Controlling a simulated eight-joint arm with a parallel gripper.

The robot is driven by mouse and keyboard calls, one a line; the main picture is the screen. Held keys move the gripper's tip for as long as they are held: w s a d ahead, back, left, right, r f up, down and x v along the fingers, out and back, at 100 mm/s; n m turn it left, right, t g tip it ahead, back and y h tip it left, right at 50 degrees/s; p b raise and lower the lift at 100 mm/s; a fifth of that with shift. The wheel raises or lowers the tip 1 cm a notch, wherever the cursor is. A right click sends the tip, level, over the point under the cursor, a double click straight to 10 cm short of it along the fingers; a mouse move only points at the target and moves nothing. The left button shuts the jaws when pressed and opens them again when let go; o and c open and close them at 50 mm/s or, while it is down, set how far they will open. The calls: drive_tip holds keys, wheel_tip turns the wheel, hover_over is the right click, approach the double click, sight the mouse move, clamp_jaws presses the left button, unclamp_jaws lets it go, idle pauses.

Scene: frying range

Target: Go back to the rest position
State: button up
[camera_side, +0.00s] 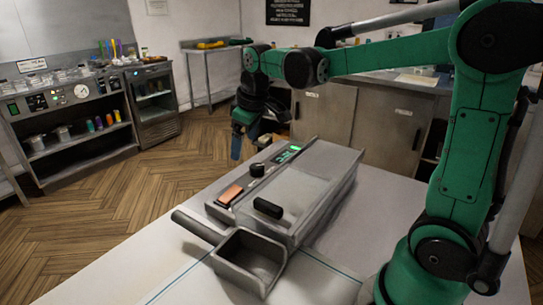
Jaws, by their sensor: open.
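My gripper (243,138) hangs pointing down at the end of my green arm, above and behind the far left edge of the frying range (340,183). It is open and nothing shows between its fingers. The fingertips appear clear of the range. The range is a grey metal unit on the table, with a black knob (257,170), a lit green display (288,153) and an orange-brown block (230,194) along its left side. A black handle or bar (267,208) lies on its front part.
A metal scoop-like tray (248,262) with a thick handle (197,226) stands at the front of the range. The pale table (120,285) is bare at front left. Shelves (75,140), a side table (212,47) and cabinets (385,125) stand farther back.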

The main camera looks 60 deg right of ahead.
drive_tip(key=s+a+f+m+t, duration=0.2)
drive_tip(key=s+a+m+t, duration=0.1)
drive_tip(key=s+a, duration=0.5)
drive_tip(key=shift+s+f+t+y, duration=0.3)
drive_tip(key=shift+s+t+y, duration=0.1)
drive_tip(key=shift+s, duration=0.55)
